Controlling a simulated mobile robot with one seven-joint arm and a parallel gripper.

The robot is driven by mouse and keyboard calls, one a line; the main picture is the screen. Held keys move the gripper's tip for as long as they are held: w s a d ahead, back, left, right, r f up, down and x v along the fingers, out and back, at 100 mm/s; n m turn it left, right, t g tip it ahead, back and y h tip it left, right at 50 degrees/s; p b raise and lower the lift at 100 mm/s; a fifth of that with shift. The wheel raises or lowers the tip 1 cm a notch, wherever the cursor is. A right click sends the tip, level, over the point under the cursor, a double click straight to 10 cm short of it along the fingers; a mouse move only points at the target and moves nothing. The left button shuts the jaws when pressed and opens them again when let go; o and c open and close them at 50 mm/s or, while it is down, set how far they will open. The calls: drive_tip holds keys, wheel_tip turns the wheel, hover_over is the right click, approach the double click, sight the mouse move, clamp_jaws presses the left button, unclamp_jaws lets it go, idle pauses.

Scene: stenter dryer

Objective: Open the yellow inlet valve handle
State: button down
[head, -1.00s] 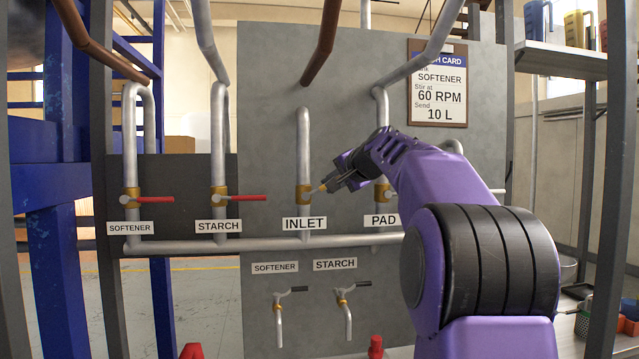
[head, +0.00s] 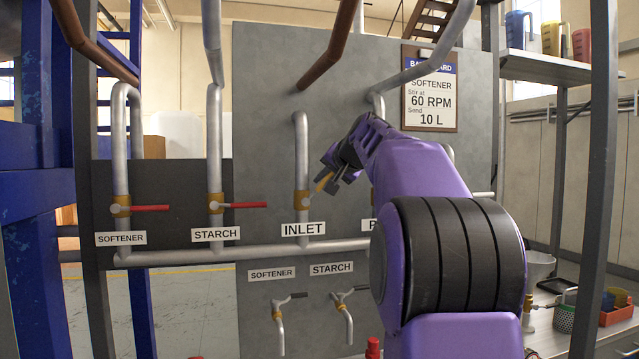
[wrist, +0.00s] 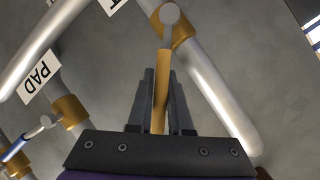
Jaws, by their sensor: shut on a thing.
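The inlet valve (head: 302,198) is a brass body on the grey vertical pipe above the INLET label (head: 303,229). Its yellow handle (head: 321,185) slants up and to the right from the valve toward my gripper (head: 331,178). In the wrist view the yellow handle (wrist: 162,75) runs from the round pivot (wrist: 169,14) down between the two dark fingers of my gripper (wrist: 160,105). The fingers are shut on the handle. The handle's far end is hidden by the gripper in the head view.
Red-handled softener (head: 122,206) and starch (head: 216,204) valves stand to the left. The pad valve, with a blue handle (wrist: 17,149), is close by in the wrist view. A horizontal pipe (head: 190,257) runs below. A brown pipe (head: 325,60) slants above.

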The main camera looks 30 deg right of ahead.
drive_tip(key=shift+w+a+r+n+g+h+p, duration=0.15)
drive_tip(key=shift+a+r+n+h+p, duration=0.3)
drive_tip(key=shift+a+n+h, duration=0.25)
drive_tip(key=shift+w+a+r+n+g+h+p, duration=0.15)
drive_tip(key=shift+a+r+n+h+p, duration=0.25)
drive_tip(key=shift+n, duration=0.4)
drive_tip(key=shift+s+a, duration=0.1)
drive_tip(key=c, duration=0.8)
unclamp_jaws()
drive_tip(key=shift+c, duration=0.2)
